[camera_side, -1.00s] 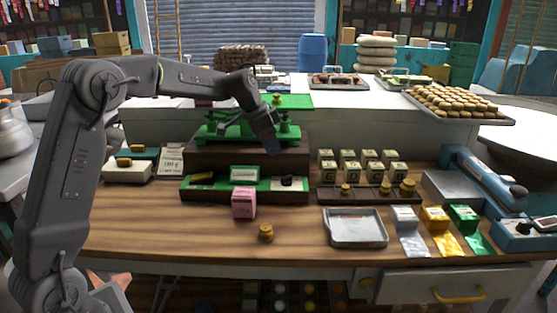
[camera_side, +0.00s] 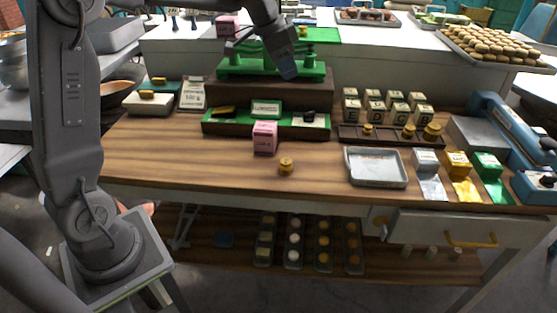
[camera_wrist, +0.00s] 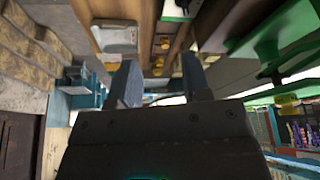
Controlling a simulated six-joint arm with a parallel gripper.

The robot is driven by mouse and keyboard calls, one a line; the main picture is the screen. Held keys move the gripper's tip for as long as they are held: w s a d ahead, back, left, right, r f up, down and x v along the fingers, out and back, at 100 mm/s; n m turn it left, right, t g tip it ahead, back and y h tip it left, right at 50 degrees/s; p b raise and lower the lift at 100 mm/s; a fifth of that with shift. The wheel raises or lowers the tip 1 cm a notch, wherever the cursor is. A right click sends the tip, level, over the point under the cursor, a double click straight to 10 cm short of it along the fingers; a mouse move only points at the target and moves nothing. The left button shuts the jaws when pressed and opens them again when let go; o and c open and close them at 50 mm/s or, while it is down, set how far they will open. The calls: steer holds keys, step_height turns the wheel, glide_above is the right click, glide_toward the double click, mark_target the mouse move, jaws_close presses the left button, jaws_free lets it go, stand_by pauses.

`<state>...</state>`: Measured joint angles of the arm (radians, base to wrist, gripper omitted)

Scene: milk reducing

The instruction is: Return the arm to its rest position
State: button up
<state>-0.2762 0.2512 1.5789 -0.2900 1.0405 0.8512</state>
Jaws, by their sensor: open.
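My gripper (camera_side: 287,68) hangs in front of the green balance scale (camera_side: 240,68) in the side view, fingertips pointing down. In the wrist view, my gripper (camera_wrist: 160,82) shows two separated fingers with nothing held between them. The scale stands on a dark wooden block on the bench. My gripper appears clear of it, though the exact gap cannot be told. A pink box (camera_side: 264,137) stands on the bench in front of the scale, and a small brass weight (camera_side: 286,166) stands nearer the front edge.
A metal tray (camera_side: 376,177) lies right of the brass weight. Several small labelled boxes (camera_side: 388,101) stand behind a dark rack with brass weights. Colored packets (camera_side: 460,177) and a blue lever device (camera_side: 510,130) are at the right. The bench's front left is clear.

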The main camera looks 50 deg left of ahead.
steer(key=s+d+r+n+y, duration=0.1)
steer(key=s+d, duration=0.2)
steer(key=s, duration=0.4)
steer(key=s+d+r+n, duration=0.15)
steer(key=s+d, duration=0.25)
steer(key=s, duration=0.4)
steer(key=s+d+f+n, duration=0.1)
steer(key=s+f, duration=0.1)
steer(key=s, duration=0.4)
steer(key=s+d+f+n+t+y, duration=0.1)
steer(key=s+f, duration=0.2)
steer(key=s, duration=0.3)
steer(key=shift+s+d+f+n+t, duration=0.15)
steer(key=shift+s+f+n+t, duration=0.15)
steer(key=shift+s+n, duration=0.1)
